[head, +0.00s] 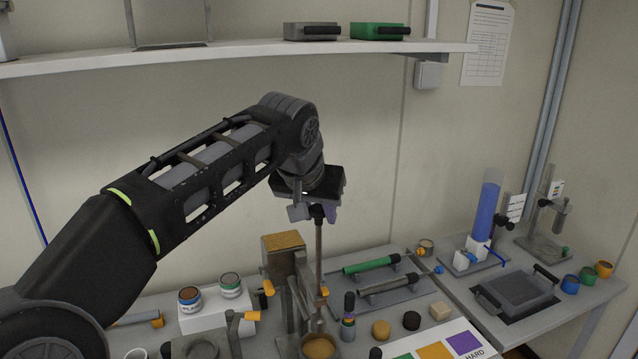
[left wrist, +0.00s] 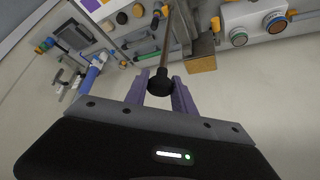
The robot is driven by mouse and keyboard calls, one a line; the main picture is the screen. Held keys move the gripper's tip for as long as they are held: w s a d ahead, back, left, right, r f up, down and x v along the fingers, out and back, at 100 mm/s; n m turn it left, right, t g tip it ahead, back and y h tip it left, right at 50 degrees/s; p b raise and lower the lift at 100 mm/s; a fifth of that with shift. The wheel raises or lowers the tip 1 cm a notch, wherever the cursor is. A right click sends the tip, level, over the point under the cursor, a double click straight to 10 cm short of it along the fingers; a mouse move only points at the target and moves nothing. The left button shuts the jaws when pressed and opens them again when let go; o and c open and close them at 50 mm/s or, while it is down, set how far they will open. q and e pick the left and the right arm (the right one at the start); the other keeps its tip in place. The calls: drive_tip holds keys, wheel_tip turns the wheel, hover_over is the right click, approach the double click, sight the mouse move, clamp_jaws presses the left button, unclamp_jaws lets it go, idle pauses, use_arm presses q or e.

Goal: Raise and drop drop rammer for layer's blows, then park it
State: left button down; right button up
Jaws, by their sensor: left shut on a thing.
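The drop rammer (head: 319,245) is a thin upright rod with a dark knob at its top. My left gripper (head: 316,213) is shut on it near the top, above the bench. In the left wrist view the dark knob (left wrist: 160,84) sits between the purple fingers of my left gripper (left wrist: 160,92), and the rod runs away from it. The rod's lower end goes down by a metal stand (head: 297,300) towards a round mould filled with brown soil (head: 319,347). Whether the rammer foot touches the soil is hidden. My right gripper is not in view.
A wooden-topped block (head: 283,241) stands close left of the rod. Green and grey tubes lie on a tray (head: 408,291) to the right. Jars on a white block (head: 216,312) stand left. A shelf (head: 230,57) runs above; the wall is behind.

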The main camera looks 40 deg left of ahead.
use_arm(q)
drive_tip(key=shift+r, duration=0.25)
drive_tip(key=c, duration=1)
unclamp_jaws()
drive_tip(key=shift+o, duration=0.2)
wheel_tip(320, 180, up, 3)
drive_tip(key=p, duration=0.2)
drive_tip(key=shift+p, duration=0.3)
drive_tip(key=shift+f, duration=0.1)
